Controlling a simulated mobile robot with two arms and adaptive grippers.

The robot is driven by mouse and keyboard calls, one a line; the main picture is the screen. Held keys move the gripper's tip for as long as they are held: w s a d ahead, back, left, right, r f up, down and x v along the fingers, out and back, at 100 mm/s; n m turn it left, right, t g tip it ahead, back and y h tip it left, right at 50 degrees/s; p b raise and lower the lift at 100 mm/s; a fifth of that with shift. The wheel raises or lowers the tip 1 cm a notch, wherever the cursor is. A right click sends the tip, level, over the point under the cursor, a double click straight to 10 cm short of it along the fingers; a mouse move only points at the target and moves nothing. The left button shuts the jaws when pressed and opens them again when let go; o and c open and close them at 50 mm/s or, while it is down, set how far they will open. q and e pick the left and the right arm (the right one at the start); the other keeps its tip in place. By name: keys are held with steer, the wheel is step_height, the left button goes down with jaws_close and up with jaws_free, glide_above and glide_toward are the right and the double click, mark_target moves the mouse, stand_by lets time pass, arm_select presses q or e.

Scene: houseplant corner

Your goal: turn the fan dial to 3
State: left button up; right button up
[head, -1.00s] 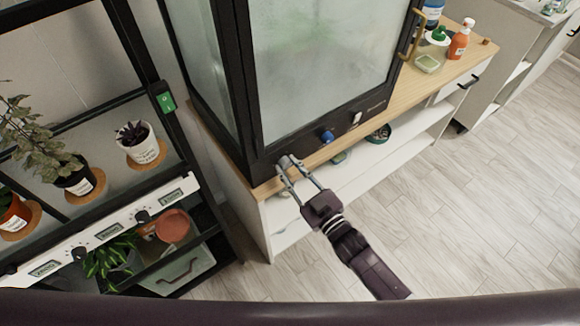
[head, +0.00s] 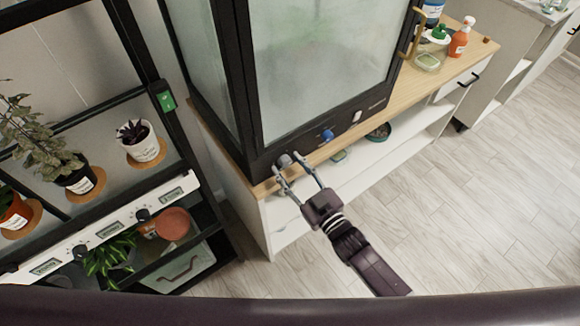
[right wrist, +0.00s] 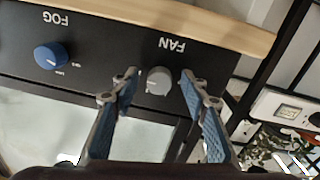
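The grey fan dial (right wrist: 159,80) sits on the black front panel (right wrist: 95,62) under an upside-down FAN label in the right wrist view. In the head view the dial (head: 284,160) is at the cabinet's lower left corner. My right gripper (head: 286,164) is open, with one finger on each side of the dial. In the right wrist view there are gaps between both fingertips and the dial. The dial's setting is too small to read. My left gripper is not in view.
The blue fog dial (right wrist: 50,56) and a white switch (head: 357,117) share the panel. A wooden top (head: 262,188) runs below it. A plant rack with a white control strip (head: 125,218) stands at left. Bottles, including an orange one (head: 460,42), stand at right.

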steer(key=shift+s+d, duration=0.1)
steer(key=shift+s, duration=0.05)
steer(key=v, duration=1.1)
steer(key=shift+s+d, duration=0.2)
steer(key=shift+s, duration=0.05)
steer(key=s+d+f+m+g+h, duration=0.1)
steer(key=s+d+f+g+h, duration=0.2)
steer(key=f, duration=0.7)
steer(key=s+d+f+m+g+h, duration=0.1)
steer(key=s+d+f+m+h, duration=0.3)
steer(key=f, duration=0.6)
steer(key=s+d+f+n+g, duration=0.15)
steer(key=d+f, duration=0.35)
steer(key=f, duration=0.5)
steer(key=s+d+f+m+g+h, duration=0.1)
steer(key=s+f+g, duration=0.3)
steer(key=s, duration=0.9)
steer(key=s+d+f+m+g+h, duration=0.1)
steer(key=s+d+f+g, duration=0.3)
steer(key=s+f, duration=0.5)
steer(key=s+m, duration=0.1)
steer(key=s, duration=0.3)
steer(key=shift+s+f+h, duration=0.25)
steer(key=shift+s+h, duration=0.15)
